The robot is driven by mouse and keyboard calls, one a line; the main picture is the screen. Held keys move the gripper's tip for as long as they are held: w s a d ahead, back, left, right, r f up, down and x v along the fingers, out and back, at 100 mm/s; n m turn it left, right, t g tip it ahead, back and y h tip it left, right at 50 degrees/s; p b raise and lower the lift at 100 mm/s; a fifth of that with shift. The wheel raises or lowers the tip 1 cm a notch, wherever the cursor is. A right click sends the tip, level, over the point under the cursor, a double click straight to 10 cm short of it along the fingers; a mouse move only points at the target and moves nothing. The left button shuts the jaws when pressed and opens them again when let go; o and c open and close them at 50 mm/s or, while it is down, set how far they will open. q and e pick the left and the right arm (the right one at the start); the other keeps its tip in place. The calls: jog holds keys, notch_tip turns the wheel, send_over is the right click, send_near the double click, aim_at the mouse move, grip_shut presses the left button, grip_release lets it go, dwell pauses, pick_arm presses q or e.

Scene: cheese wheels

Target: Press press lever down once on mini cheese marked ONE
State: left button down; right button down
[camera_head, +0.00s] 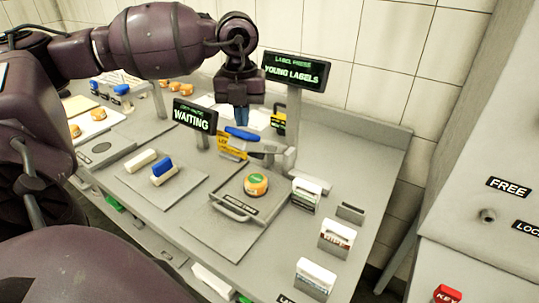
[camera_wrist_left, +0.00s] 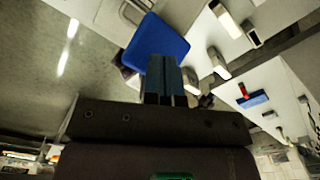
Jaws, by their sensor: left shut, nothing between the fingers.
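A mini cheese (camera_head: 255,184), orange with a green top, sits on the grey press tray (camera_head: 228,208); I cannot read its mark. The label press has a lever with a blue handle (camera_head: 242,134), behind and to the left of the cheese. My left gripper (camera_head: 241,117) points down with its fingers shut and empty, just above the blue handle. In the left wrist view the blue handle (camera_wrist_left: 160,42) shows large at the shut fingertips (camera_wrist_left: 165,62). I cannot tell whether they touch. My right gripper is not in view.
A "YOUNG LABELS" sign (camera_head: 292,70) stands on a post behind the press, and a "WAITING" sign (camera_head: 195,115) stands to the left. A blue-handled stamp (camera_head: 163,172) lies on a grey mat. White label holders (camera_head: 306,195) stand on the right. More orange cheeses (camera_head: 98,114) are at far left.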

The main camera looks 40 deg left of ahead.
pick_arm(q)
jog(key=shift+w+r, duration=0.1)
jog(key=shift+r, duration=0.15)
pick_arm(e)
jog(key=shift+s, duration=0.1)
pick_arm(q)
jog(key=shift+r, duration=0.1)
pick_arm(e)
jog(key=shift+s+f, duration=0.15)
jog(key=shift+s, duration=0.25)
